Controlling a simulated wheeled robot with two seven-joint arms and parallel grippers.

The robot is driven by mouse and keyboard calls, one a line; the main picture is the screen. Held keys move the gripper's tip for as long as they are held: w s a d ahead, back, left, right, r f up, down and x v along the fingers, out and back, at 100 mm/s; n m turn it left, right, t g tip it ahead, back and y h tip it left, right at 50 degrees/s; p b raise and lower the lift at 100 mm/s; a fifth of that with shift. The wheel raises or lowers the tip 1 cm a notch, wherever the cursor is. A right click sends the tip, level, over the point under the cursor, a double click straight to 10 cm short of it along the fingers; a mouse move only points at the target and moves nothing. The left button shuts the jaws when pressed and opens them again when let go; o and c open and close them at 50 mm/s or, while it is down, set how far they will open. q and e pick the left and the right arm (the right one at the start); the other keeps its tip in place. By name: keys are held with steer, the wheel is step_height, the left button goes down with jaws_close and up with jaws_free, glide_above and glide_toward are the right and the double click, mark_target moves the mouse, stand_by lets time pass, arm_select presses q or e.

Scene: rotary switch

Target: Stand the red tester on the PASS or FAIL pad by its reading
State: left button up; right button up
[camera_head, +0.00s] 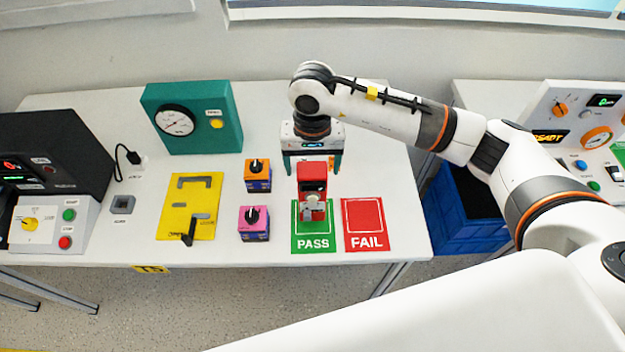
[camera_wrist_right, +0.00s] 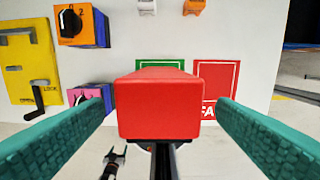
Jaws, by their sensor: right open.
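The red tester (camera_head: 313,176) stands at the back part of the green PASS pad (camera_head: 314,245) and covers much of it. A pale knob-like part shows low on its front; I cannot make out a reading. The red FAIL pad (camera_head: 365,226) is bare, just right of it. My right gripper (camera_head: 312,168) is open at the tester's far side. In the right wrist view the tester's red top (camera_wrist_right: 160,103) is between the two teal fingers, with a gap on each side. My left gripper is not in view.
An orange switch box (camera_head: 257,182) and a pink one (camera_head: 253,230) stand left of the pads, beside a yellow lock plate (camera_head: 207,206). A teal gauge box (camera_head: 207,136) stands behind. A blue crate (camera_head: 462,220) is past the table's right edge.

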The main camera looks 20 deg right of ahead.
step_height(320, 180, up, 6)
steer(key=shift+f+b, duration=0.2)
steer(key=shift+b, duration=0.4)
steer(key=shift+f, duration=0.1)
